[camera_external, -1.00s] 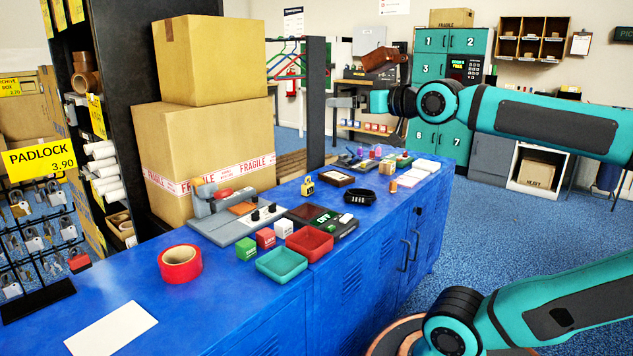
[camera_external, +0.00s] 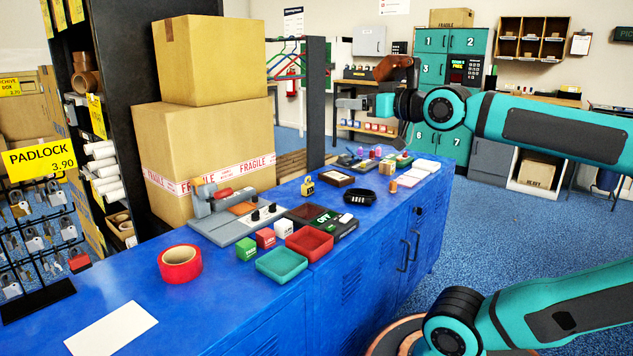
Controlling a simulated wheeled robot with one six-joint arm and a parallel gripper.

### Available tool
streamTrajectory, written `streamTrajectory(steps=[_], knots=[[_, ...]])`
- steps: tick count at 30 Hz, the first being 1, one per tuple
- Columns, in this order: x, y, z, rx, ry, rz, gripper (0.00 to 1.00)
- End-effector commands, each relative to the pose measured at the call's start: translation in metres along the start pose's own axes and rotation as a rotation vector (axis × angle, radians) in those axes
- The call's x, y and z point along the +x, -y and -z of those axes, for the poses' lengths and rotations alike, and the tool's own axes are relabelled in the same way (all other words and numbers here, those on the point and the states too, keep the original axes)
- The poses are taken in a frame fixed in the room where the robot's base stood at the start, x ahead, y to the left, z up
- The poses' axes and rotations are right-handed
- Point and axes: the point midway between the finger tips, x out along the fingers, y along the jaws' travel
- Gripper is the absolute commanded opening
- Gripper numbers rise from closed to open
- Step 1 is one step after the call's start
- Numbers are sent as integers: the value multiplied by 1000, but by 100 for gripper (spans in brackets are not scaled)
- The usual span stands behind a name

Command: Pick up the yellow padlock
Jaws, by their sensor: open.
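The yellow padlock (camera_external: 308,187) stands upright on the blue counter, behind the small scale and left of a dark-framed tray. My gripper (camera_external: 340,103) is in the air above the far part of the counter, up and to the right of the padlock and well apart from it. Its jaws point left in the picture and are open, with nothing between them. The grey padlocks on the rack (camera_external: 35,240) at the left hang under a yellow padlock price sign (camera_external: 40,158).
Stacked cartons (camera_external: 205,150) stand behind. Red tape (camera_external: 180,263) lies nearer.

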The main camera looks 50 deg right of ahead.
Motion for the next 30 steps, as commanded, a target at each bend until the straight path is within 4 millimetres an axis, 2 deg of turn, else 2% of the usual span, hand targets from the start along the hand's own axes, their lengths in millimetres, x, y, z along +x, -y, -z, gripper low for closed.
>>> streamTrajectory(steps=[4,8,20,30], knots=[[5,-1,0,-4,16,-3,71],[24,-6,-1,-18,82,-16,71],[116,-35,-18,-82,419,-58,71],[187,-70,-47,-114,711,-68,71]])
